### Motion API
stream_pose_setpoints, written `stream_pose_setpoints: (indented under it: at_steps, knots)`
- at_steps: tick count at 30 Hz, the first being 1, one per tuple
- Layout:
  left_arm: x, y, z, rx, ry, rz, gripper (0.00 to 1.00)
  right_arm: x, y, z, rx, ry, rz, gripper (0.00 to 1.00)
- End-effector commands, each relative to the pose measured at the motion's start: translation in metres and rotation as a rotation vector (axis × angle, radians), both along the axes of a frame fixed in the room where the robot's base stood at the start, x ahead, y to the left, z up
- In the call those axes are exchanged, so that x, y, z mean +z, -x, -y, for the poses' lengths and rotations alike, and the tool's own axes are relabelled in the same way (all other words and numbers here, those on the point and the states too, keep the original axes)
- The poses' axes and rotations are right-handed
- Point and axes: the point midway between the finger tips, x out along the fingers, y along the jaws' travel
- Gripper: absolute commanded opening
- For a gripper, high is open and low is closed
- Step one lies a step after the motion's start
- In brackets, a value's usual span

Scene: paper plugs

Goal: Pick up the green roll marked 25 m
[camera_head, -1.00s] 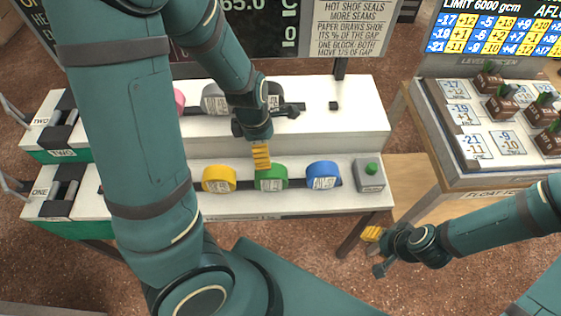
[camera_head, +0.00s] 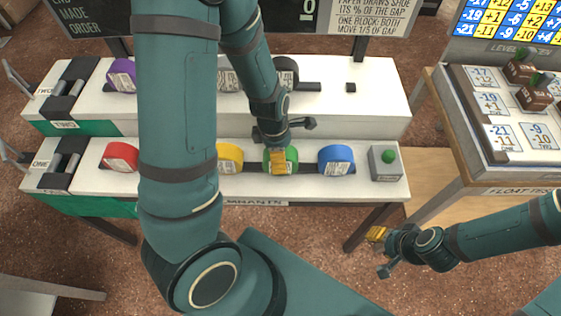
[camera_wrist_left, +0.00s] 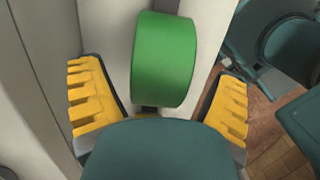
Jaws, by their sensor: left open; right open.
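The green roll (camera_head: 292,156) stands on the lower shelf (camera_head: 230,187) of the white stand, between the yellow and blue rolls. Its label is partly covered and I cannot read it. My left gripper (camera_head: 279,161) is over the green roll, its yellow fingertips in front of it. In the left wrist view the green roll (camera_wrist_left: 167,60) sits between the spread yellow fingers of the left gripper (camera_wrist_left: 158,105), with a gap on both sides. My right gripper (camera_head: 379,252) is open and empty, low in front of the stand's right end.
The yellow roll (camera_head: 229,158) and blue roll (camera_head: 336,159) flank the green one closely. A red roll (camera_head: 121,157) is farther left. A grey box with a green button (camera_head: 386,164) is at the shelf's right end. The upper shelf holds a purple roll (camera_head: 122,75) and grey ones.

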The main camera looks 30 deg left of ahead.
Motion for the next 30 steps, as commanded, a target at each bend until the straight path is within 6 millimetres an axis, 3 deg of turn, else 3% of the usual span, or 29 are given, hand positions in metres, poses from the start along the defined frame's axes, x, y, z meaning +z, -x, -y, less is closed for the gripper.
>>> stream_pose_setpoints:
  at_steps: [3, 11, 14, 18, 26, 30]
  knots:
    - [-0.020, -0.001, 0.001, 0.001, 0.000, -0.001, 0.89, -0.010, -0.001, 0.000, -0.001, 0.000, 0.004, 0.47]
    - [-0.021, -0.002, 0.002, 0.000, 0.000, 0.001, 0.89, -0.010, -0.002, 0.000, -0.002, 0.001, 0.005, 0.47]
    - [-0.021, -0.002, 0.002, 0.000, 0.000, 0.001, 0.60, -0.010, -0.002, 0.000, -0.002, 0.001, 0.005, 0.47]
    - [-0.021, -0.002, 0.002, 0.000, -0.001, 0.001, 0.13, -0.010, -0.002, 0.000, -0.002, 0.001, 0.005, 0.47]
    - [-0.021, -0.002, 0.002, 0.000, 0.000, 0.001, 0.13, -0.010, -0.002, 0.000, -0.002, 0.001, 0.005, 0.47]
    - [-0.011, -0.002, 0.002, -0.001, -0.001, 0.003, 0.13, -0.005, -0.001, 0.000, -0.001, 0.000, 0.004, 0.47]
